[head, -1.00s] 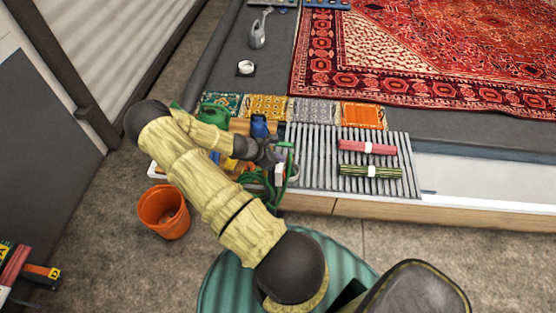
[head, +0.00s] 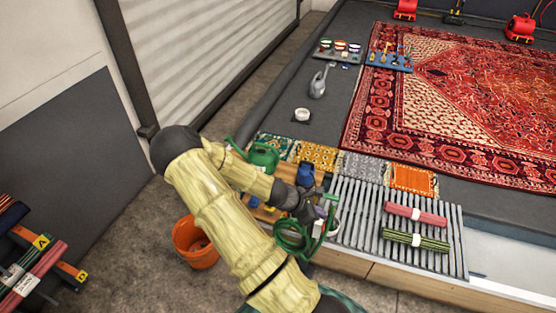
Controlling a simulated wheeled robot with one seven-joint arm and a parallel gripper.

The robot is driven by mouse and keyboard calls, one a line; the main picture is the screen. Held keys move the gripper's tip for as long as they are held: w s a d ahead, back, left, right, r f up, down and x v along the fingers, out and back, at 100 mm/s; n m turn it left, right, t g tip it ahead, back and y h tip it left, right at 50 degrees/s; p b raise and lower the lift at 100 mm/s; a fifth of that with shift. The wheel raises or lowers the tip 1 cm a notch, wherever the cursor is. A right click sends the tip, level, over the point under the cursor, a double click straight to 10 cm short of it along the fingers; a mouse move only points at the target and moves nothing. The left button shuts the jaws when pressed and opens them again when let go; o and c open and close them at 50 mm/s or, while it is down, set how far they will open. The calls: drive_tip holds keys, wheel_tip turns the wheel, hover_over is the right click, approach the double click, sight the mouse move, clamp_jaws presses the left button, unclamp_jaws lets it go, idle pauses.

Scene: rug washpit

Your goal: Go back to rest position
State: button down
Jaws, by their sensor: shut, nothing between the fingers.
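My arm reaches up from the bottom of the head view, bends at a dark elbow and comes back down to the right. My gripper (head: 322,205) is at its end, small and dark, over the left end of the grey slatted rack (head: 366,229). It is shut with nothing in it. A coiled green hose (head: 291,240) shows just below it, partly behind the arm. I cannot tell whether the gripper touches the hose.
A pink roll (head: 440,218) and a green roll (head: 401,237) lie on the rack. A green watering can (head: 263,156) and blue item (head: 305,174) stand close behind the arm. An orange bucket (head: 193,250) is on the floor left of it. A patterned rug (head: 470,90) lies beyond.

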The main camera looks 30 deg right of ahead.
drive_tip(key=a+r+m+t+y, duration=0.2)
drive_tip(key=a+r+m+y, duration=0.2)
drive_tip(key=a+r+m, duration=0.3)
drive_tip(key=a+r+m+t+y, duration=0.3)
drive_tip(key=a+r+m, duration=0.4)
drive_tip(key=a+r, duration=0.6)
drive_tip(key=a+y, duration=0.1)
drive_tip(key=a, duration=0.6)
drive_tip(key=shift+s+a+t, duration=0.25)
drive_tip(key=shift+s+t, duration=0.05)
drive_tip(key=shift+s, duration=0.05)
